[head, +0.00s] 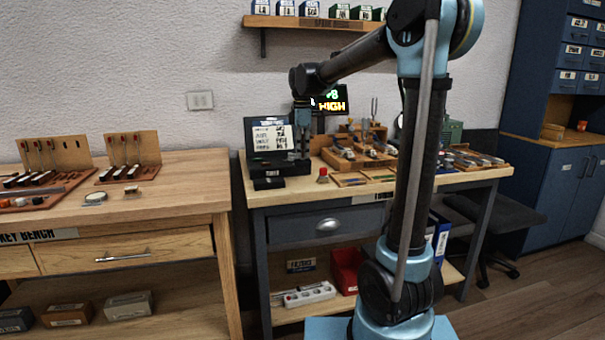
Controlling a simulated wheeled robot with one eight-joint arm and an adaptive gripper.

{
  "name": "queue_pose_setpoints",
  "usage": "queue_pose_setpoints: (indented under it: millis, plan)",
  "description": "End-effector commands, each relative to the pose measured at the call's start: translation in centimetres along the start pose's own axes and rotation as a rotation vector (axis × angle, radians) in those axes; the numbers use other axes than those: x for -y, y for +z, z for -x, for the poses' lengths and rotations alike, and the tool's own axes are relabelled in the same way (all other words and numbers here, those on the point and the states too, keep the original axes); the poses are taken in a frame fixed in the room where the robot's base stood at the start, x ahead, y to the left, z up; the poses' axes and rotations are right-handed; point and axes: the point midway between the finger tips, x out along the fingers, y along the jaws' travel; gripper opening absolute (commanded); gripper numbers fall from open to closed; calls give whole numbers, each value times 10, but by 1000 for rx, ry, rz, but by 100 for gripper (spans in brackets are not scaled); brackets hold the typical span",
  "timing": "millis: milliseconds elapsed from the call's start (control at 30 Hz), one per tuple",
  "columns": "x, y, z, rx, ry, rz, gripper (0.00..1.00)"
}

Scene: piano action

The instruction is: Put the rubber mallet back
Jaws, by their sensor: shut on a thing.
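My gripper (303,152) is small and far off in the head view. It points down over the right part of an open black case (284,170) on the dark-framed bench. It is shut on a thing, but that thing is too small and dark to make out. I cannot pick out the rubber mallet for certain. The case's raised lid carries a white printed sheet (271,137).
A small red-topped item (323,175) stands just right of the case. Wooden trays of tools (357,160) and a lit display (329,101) are farther right and behind. A wooden key bench (175,190) is at left, with a gap between the benches.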

Motion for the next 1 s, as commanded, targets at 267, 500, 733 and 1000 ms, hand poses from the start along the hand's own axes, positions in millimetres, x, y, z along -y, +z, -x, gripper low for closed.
queue_pose_setpoints:
  millis: [267, 500, 733, 1000]
  plan:
    - [0, -1, -24, 0, 0, 2, 0]
    - [0, -1, -52, 0, 0, 2, 0]
    - [1, -1, -63, 0, 0, 2, 0]
    - [0, -1, -65, 0, 0, 1, 19]
